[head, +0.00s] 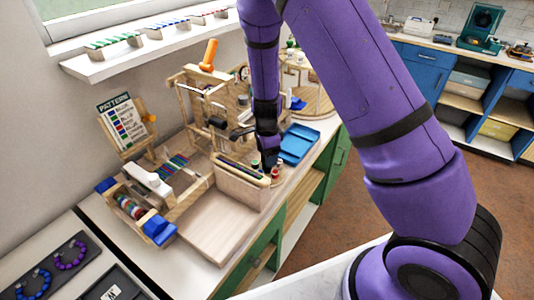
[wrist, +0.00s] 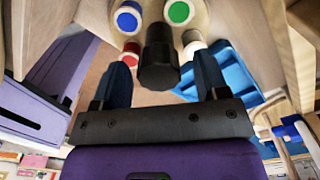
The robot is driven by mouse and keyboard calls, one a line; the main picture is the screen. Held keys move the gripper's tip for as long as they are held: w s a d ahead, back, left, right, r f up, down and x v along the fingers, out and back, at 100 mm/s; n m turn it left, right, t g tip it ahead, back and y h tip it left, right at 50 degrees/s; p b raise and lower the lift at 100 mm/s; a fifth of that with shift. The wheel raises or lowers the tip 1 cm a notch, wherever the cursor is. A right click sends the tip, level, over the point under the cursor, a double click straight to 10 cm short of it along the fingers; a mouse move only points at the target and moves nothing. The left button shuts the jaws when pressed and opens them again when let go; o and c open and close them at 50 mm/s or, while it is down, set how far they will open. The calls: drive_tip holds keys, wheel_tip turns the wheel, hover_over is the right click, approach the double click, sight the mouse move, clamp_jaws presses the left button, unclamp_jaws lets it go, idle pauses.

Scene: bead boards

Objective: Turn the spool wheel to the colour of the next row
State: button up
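The spool wheel (wrist: 214,18) is a pale wooden disc with coloured spools around a black knob (wrist: 158,55). A blue spool (wrist: 128,17), a green spool (wrist: 178,12), a red one and a white-rimmed one show in the wrist view. In the head view the wheel's small red and green spools (head: 275,172) show beside my gripper (head: 268,162), which hides the knob. In the wrist view my gripper (wrist: 160,82) is open, one finger on each side of the knob, with gaps between. The pattern card (head: 124,122) stands at the left with coloured rows, too small to read.
A wooden bin (head: 242,188) stands just left of my gripper. A blue tray (head: 298,144) lies close at its right. A wooden loom-like frame (head: 205,100) with an orange handle stands behind. A box of spools (head: 130,207) is at the left.

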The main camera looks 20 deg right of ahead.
drive_tip(key=shift+r, duration=0.15)
drive_tip(key=shift+r, duration=0.35)
wheel_tip(320, 180, up, 3)
drive_tip(key=shift+f, duration=0.1)
drive_tip(key=s+r, duration=0.1)
drive_tip(key=s, duration=1.5)
drive_tip(key=shift+r, duration=0.15)
